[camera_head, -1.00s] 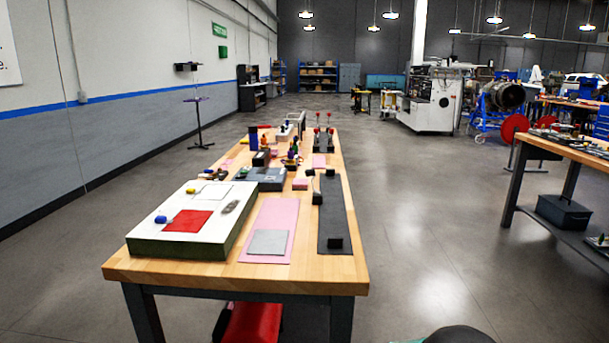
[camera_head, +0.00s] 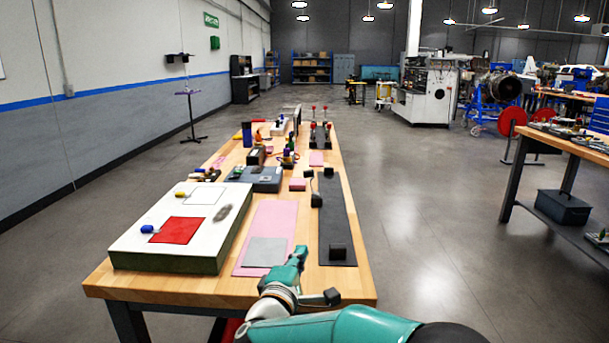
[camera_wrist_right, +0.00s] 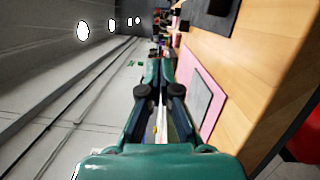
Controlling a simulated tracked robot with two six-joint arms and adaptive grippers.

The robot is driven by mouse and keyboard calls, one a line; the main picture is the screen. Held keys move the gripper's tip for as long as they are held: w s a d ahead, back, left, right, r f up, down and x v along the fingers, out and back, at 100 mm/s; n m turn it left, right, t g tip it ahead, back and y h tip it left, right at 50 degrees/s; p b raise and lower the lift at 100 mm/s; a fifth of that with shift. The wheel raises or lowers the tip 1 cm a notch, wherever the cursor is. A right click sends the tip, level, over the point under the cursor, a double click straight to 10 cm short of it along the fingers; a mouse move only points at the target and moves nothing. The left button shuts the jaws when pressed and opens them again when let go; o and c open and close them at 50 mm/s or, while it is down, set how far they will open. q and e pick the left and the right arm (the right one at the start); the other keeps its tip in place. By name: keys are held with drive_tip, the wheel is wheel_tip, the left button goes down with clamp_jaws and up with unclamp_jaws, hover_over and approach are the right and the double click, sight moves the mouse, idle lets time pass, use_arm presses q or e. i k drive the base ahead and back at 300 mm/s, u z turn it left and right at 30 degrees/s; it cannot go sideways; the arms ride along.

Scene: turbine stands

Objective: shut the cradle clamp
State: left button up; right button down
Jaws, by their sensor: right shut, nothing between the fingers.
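I cannot make out for sure which thing is the cradle clamp. A small fixture with red knobs (camera_head: 320,130) stands toward the far end of the wooden table; its parts are too small to tell open from shut. My right gripper (camera_head: 301,253) is teal, shut and empty, above the near end of the table by a grey square plate (camera_head: 266,251). In the right wrist view its two fingers (camera_wrist_right: 159,70) are together with nothing between them. My left gripper is not in view.
A white-topped box with a red square (camera_head: 180,230) fills the near left of the table (camera_head: 160,284). A black strip (camera_head: 336,215) with black blocks lies along the right edge. An engine on a blue stand (camera_head: 497,89) and another bench (camera_head: 570,145) stand to the right. The floor between is open.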

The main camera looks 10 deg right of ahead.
sight(310, 173)
drive_tip(key=i, duration=1.1)
drive_tip(key=u, duration=0.1)
